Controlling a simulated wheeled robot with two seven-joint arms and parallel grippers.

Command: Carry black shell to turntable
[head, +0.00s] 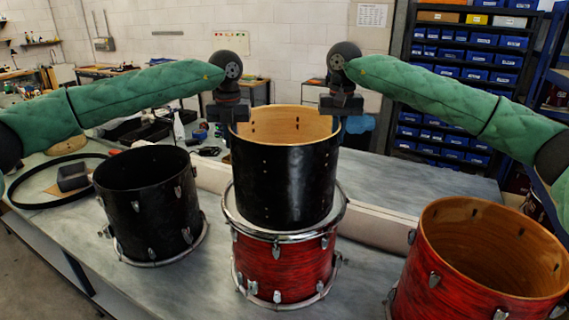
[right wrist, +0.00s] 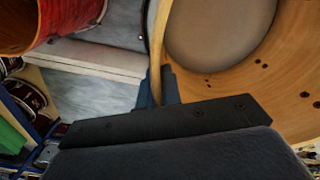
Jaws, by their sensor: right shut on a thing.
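The black shell (head: 284,182), bare outside with pale wood inside, is upright at the centre of the head view, over a red drum (head: 285,272) with a chrome top hoop. I cannot tell whether its lower edge touches the drum. My right gripper (head: 341,108) is shut on the shell's right rim; the right wrist view shows the rim (right wrist: 158,45) between its fingers (right wrist: 158,85). My left gripper (head: 228,112) is at the left rim, its fingertips hidden. I cannot make out a turntable.
A black drum with lugs (head: 150,205) stands at the left, with a black hoop (head: 28,204) and small grey block (head: 73,177) beside it. Another red shell (head: 445,278) stands at the front right. The grey bench (head: 395,185) is bare right of centre.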

